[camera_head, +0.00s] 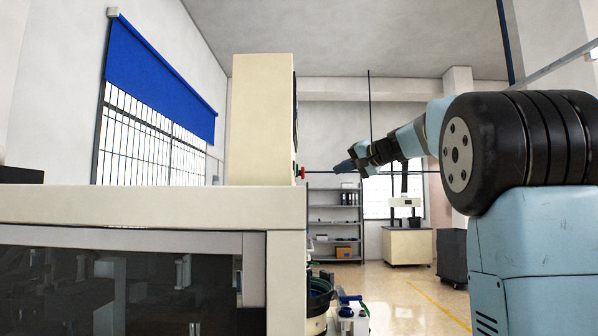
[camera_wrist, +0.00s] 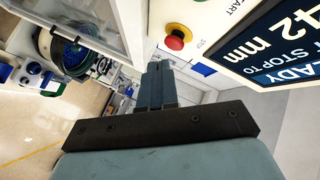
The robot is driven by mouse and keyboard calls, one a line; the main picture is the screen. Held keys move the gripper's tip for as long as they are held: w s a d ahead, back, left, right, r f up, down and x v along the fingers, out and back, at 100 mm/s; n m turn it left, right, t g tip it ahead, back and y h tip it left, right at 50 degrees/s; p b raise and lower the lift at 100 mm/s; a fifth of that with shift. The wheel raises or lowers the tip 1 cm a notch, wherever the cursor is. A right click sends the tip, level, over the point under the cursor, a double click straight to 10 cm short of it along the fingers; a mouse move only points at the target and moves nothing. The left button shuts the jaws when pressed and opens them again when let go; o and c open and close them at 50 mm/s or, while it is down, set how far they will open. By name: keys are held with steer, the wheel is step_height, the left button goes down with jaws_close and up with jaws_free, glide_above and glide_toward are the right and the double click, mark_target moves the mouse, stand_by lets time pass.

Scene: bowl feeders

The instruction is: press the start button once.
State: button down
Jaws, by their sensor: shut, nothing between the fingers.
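In the wrist view a cream control panel (camera_wrist: 190,14) carries the printed word START at the top edge. The start button itself is cut off or barely in view there, so I cannot make it out. A red mushroom stop button (camera_wrist: 176,38) on a yellow base sits below that label. In the head view the red button (camera_head: 301,172) sticks out from the right side of the cream cabinet (camera_head: 262,120). My gripper (camera_head: 338,168) is shut and empty, a little right of the red button, apart from the panel. Its fingers (camera_wrist: 153,70) also show in the wrist view.
A dark display (camera_wrist: 275,45) with white text is right of the red button in the wrist view. A bowl feeder (camera_head: 318,295) stands low beside the cream machine frame (camera_head: 150,205). Shelves (camera_head: 335,220) stand farther back. Open floor (camera_head: 400,295) lies right of the machine.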

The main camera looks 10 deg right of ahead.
mark_target(296, 169)
steer(key=w+a, duration=0.1)
steer(key=a, duration=0.7)
steer(key=shift+w+a, duration=0.2)
steer(key=shift+w, duration=0.15)
steer(key=shift+a, duration=0.15)
stand_by(1.8)
steer(key=shift+a, duration=0.25)
